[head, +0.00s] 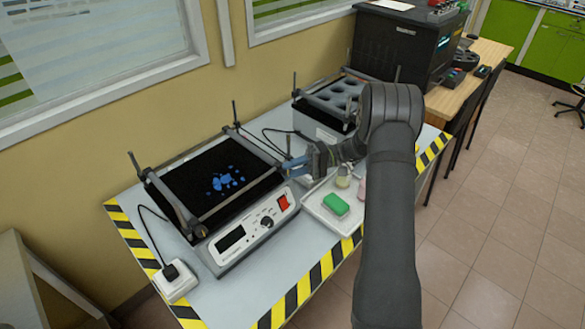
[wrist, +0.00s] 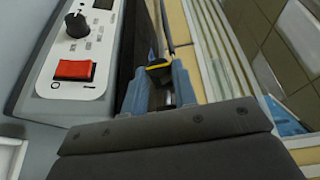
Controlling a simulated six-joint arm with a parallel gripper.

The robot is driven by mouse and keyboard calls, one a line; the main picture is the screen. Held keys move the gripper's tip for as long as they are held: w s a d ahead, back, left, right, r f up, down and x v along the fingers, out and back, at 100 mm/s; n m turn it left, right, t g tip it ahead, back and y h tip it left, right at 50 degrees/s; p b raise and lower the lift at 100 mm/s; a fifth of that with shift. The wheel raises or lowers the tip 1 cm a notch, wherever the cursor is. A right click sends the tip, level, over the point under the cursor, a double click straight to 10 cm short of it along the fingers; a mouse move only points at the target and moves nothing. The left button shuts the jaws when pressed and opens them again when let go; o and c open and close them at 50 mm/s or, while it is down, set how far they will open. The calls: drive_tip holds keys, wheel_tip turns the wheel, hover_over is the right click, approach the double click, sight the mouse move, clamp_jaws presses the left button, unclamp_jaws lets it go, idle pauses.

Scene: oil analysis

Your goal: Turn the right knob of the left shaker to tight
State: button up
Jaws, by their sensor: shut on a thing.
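The left shaker (head: 238,241) stands on the table, with a black platform, clamp bars and a white control panel. My gripper (head: 290,163) is at the right side of its platform. In the wrist view my gripper (wrist: 158,82) has its two blue fingers shut around a small black knob with a yellow edge (wrist: 158,68), which appears to be the shaker's right knob. The fingers partly hide the knob, and its turn position cannot be told. In the head view the knob is hidden behind my gripper.
The panel has a red switch (head: 283,203) and a black dial (head: 266,222). A second shaker (head: 318,122) stands behind. A white tray (head: 318,218) with a green block (head: 336,204) and a small flask (head: 343,178) lies right of the left shaker. A white power adapter (head: 175,279) sits front left.

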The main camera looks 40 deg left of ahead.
drive_tip(key=shift+y, duration=0.3)
drive_tip(key=o, duration=1)
